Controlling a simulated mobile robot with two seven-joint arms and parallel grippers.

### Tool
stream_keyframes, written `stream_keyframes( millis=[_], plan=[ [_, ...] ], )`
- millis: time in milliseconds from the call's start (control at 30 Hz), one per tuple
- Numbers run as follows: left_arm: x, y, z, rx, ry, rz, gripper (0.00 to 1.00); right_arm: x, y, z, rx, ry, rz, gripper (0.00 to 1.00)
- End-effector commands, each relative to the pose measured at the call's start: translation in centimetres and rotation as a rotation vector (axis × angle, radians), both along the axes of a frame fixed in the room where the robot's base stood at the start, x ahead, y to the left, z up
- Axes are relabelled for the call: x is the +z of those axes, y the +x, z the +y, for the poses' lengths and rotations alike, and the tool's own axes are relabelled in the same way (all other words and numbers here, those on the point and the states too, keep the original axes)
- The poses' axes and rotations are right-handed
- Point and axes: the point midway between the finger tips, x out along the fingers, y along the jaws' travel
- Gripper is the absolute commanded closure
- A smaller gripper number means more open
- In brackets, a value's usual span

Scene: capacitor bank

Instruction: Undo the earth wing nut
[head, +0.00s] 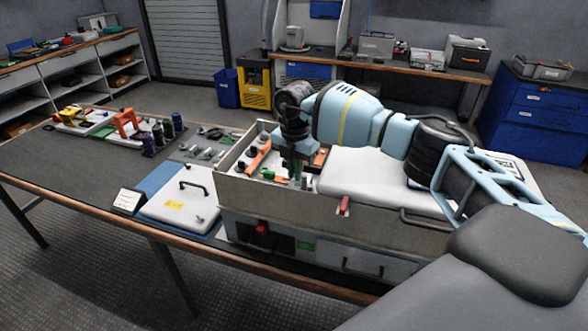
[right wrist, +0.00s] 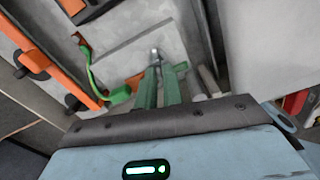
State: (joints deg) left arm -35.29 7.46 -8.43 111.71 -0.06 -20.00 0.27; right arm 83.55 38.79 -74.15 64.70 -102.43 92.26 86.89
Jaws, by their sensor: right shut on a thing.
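My right gripper (head: 297,178) reaches down into the open capacitor bank box from above. In the right wrist view, its two green fingers (right wrist: 159,72) are close together, with the small metallic wing nut (right wrist: 155,53) at their tips. The fingers hide part of the nut and its stud. A green earth strap (right wrist: 118,95) curves along the left of the fingers, over the grey plate. My left gripper is in neither view.
The capacitor bank box (head: 340,216) has raised walls around the gripper. Orange bars (right wrist: 50,45) with black knobs lie left of the fingers. A white cover (head: 182,203) with a black handle lies on the bench. Bare bench top (head: 85,165) lies further left.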

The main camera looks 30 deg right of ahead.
Motion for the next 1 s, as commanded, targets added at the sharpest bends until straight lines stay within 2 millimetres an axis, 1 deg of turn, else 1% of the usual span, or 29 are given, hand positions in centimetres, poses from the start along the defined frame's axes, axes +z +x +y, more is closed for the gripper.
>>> stream_keyframes(
  millis=[33,600,1000],
  plan=[
    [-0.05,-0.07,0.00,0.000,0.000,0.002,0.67,-0.11,-0.06,-0.60,0.036,-0.009,0.001,1.00],
    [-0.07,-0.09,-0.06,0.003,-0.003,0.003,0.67,-0.18,-0.45,-1.02,0.574,-0.008,0.002,1.00],
    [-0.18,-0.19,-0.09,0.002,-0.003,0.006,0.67,-0.29,-0.55,-1.30,0.916,-0.007,0.002,1.00]
  ],
)
